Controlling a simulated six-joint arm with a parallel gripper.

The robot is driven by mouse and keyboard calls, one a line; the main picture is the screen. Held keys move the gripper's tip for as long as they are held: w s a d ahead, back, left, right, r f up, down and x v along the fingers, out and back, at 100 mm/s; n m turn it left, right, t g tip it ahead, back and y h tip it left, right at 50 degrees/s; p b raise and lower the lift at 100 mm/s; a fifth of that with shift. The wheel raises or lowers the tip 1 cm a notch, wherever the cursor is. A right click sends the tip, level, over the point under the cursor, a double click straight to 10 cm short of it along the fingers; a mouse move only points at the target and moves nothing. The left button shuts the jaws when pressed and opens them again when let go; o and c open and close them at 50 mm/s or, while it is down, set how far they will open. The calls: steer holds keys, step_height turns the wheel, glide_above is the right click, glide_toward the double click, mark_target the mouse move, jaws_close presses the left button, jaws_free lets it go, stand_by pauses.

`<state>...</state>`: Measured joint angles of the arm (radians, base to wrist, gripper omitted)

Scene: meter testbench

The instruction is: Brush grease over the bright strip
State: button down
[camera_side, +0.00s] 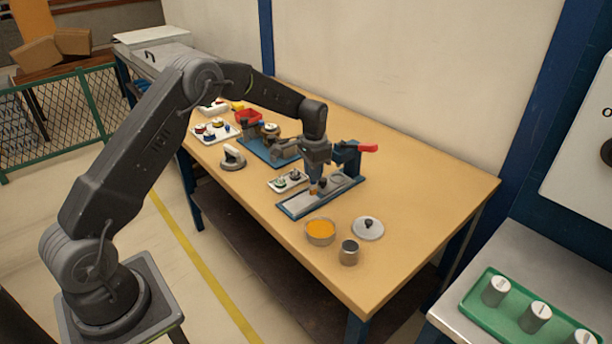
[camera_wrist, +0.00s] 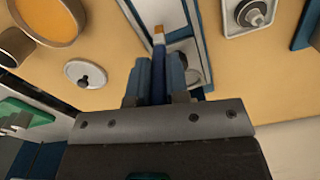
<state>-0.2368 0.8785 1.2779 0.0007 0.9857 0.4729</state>
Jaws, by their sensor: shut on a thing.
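My gripper (camera_side: 316,172) is shut on a brush and points down over the blue-framed fixture. The brush (camera_wrist: 158,50) sits between the fingers (camera_wrist: 160,80) in the wrist view, with a pale ferrule and an orange tip. The orange tip (camera_side: 313,191) shows just under the gripper in the side view. The bright strip (camera_side: 298,204) is a pale metal surface along the blue base; part of it (camera_wrist: 165,10) shows beyond the brush tip. I cannot tell whether the tip touches it. An open pot of orange grease (camera_side: 320,231) stands nearer the table's front edge, also in the wrist view (camera_wrist: 45,20).
A round lid with a knob (camera_side: 368,229) and a dark-mouthed metal cup (camera_side: 349,253) stand near the pot. A red-handled clamp (camera_side: 366,149) rises behind the strip. A small white tray (camera_side: 275,186) with round parts lies left of it. The table's right side is clear.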

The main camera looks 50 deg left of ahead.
steer(key=shift+w+a+r, duration=0.15)
steer(key=shift+w+a, duration=0.1)
steer(key=shift+a, duration=0.2)
steer(key=shift+s, duration=4.55)
steer(key=shift+s+a, duration=0.15)
steer(key=shift+a, duration=0.4)
steer(key=shift+w+d, duration=0.1)
steer(key=shift+w, duration=5)
step_height(320, 180, up, 6)
steer(key=shift+r, duration=0.25)
